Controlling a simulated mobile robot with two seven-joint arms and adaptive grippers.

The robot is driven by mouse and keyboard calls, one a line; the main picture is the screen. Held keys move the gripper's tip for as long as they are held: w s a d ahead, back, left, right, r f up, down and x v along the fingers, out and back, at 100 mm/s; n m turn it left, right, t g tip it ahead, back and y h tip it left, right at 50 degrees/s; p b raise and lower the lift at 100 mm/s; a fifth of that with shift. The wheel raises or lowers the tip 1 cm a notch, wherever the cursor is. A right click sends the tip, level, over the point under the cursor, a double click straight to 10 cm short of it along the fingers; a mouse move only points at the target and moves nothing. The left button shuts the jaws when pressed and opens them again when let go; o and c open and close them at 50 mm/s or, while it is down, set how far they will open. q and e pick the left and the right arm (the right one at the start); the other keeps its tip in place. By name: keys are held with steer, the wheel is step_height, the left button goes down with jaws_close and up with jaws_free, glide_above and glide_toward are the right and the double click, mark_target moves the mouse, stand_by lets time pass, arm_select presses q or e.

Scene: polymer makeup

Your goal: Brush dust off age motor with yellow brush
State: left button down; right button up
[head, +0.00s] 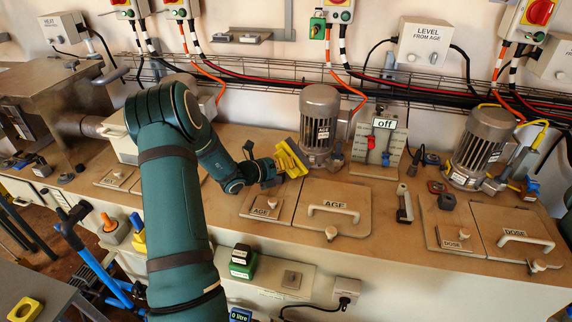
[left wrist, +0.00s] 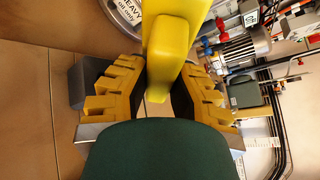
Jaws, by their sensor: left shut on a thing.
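The age motor (head: 319,118) is a grey, ribbed, upright cylinder at the back of the bench, behind the AGE hatch (head: 335,207). My left gripper (head: 281,164) is just left of its base. It is shut on the yellow brush (head: 291,156), which is tilted with its far end close to the motor; whether they touch I cannot tell. In the left wrist view the yellow brush (left wrist: 168,45) sticks out from between the gripper's yellow toothed fingers (left wrist: 158,88). A round grey rim with a label lies beyond it. Dust cannot be made out. My right gripper is out of view.
A switch panel reading "off" (head: 380,140) stands right of the age motor. The similar dose motor (head: 483,145) is farther right. Cables and a wire tray (head: 270,75) run along the wall behind. Hatch handles and knobs rise from the bench front.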

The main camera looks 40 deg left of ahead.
arm_select(q)
steer(key=shift+s, duration=0.15)
steer(key=shift+s+d, duration=0.15)
steer(key=shift+s, duration=1.2)
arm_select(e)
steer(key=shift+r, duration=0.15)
arm_select(q)
steer(key=shift+d, duration=0.15)
